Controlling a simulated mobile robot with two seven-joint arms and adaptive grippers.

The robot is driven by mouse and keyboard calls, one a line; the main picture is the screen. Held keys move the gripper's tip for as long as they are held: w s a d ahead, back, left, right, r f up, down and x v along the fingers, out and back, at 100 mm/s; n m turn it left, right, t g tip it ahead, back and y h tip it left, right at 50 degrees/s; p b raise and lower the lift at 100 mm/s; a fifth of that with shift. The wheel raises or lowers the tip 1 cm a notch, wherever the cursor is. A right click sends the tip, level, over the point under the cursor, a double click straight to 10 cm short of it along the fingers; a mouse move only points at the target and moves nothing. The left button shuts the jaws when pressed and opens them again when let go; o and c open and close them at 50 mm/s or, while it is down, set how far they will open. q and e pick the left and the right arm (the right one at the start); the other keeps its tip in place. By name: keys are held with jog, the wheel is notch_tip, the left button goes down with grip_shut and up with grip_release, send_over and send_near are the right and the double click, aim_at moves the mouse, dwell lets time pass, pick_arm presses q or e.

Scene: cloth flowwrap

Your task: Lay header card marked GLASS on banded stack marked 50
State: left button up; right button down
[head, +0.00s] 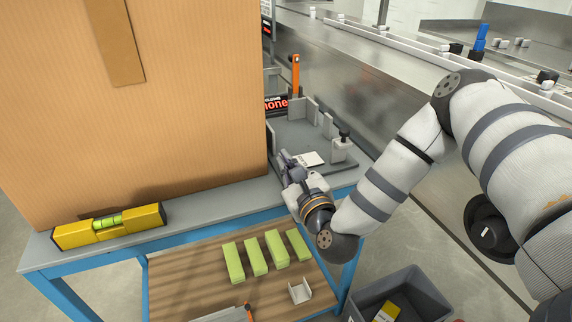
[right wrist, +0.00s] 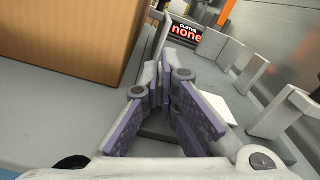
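A small white card (head: 308,159) with dark marks too small to read lies on the grey fixture tray (head: 295,136) at the table's right end. Part of a white piece also shows beside the fingers in the right wrist view (right wrist: 217,106). I cannot read GLASS or 50 anywhere. My right gripper (head: 286,158) is low at the tray's near left side, just left of the card. In the right wrist view its purple-padded fingers (right wrist: 162,82) are together at the tips, with no held thing visible. My left gripper is not in view.
A large cardboard box (head: 190,100) fills the table's left and centre. A yellow level (head: 110,226) lies before it. Upright guides and an orange post (head: 295,75) edge the tray, near a sign reading "none" (head: 276,104). Several green blocks (head: 255,256) lie on the lower shelf; a grey bin (head: 400,285) stands right.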

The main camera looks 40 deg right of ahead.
jog(key=shift+f, duration=0.25)
jog(key=c, duration=1.8)
grip_release()
jog(key=shift+r, duration=0.1)
jog(key=shift+r, duration=0.1)
